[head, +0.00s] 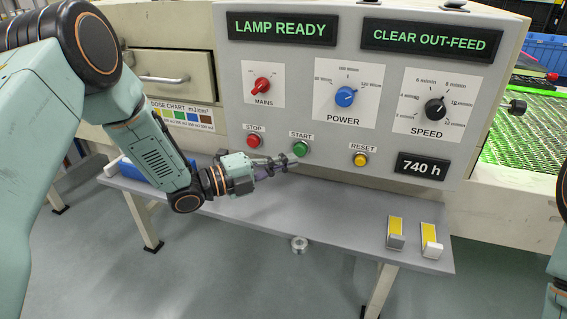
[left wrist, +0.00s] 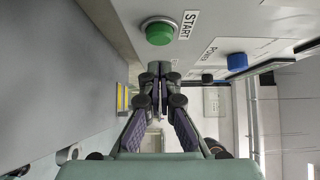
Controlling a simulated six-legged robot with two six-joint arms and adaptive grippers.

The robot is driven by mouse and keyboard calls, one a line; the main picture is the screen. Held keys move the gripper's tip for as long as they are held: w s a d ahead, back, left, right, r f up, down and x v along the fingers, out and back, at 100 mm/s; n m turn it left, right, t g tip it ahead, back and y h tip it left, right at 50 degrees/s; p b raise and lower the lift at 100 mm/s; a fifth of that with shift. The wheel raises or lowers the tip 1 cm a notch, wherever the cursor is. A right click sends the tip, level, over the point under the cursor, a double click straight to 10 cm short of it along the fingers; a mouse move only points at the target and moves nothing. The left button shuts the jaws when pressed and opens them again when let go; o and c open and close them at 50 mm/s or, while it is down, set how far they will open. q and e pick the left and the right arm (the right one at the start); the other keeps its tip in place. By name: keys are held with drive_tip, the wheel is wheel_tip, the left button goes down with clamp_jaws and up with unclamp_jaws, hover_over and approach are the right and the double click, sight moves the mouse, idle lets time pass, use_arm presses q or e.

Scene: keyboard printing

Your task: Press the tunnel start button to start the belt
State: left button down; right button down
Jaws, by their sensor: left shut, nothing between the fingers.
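The green START button (head: 300,148) is on the grey control panel (head: 390,165), between the red STOP button (head: 254,141) and the yellow RESET button (head: 360,159). My left gripper (head: 293,162) is shut and empty, just below and left of the START button in the head view. In the left wrist view the START button (left wrist: 159,32) is above the closed fingertips (left wrist: 158,70), and a gap shows between them. My right gripper is not in view; only a part of my right arm shows at the right edge.
Displays read LAMP READY (head: 282,28) and CLEAR OUT-FEED (head: 430,39). Red, blue and black knobs sit above the buttons. A grey shelf (head: 330,205) runs below the panel, with two yellow-marked holders (head: 428,236) at its right. A green mesh belt (head: 525,130) is at the right.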

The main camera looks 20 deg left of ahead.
use_arm(q)
drive_tip(key=p+v, duration=0.3)
drive_tip(key=v, duration=0.7)
drive_tip(key=shift+s, duration=0.1)
drive_tip(key=shift+s+a+r, duration=0.1)
drive_tip(key=shift+s+a, duration=0.05)
idle(0.5)
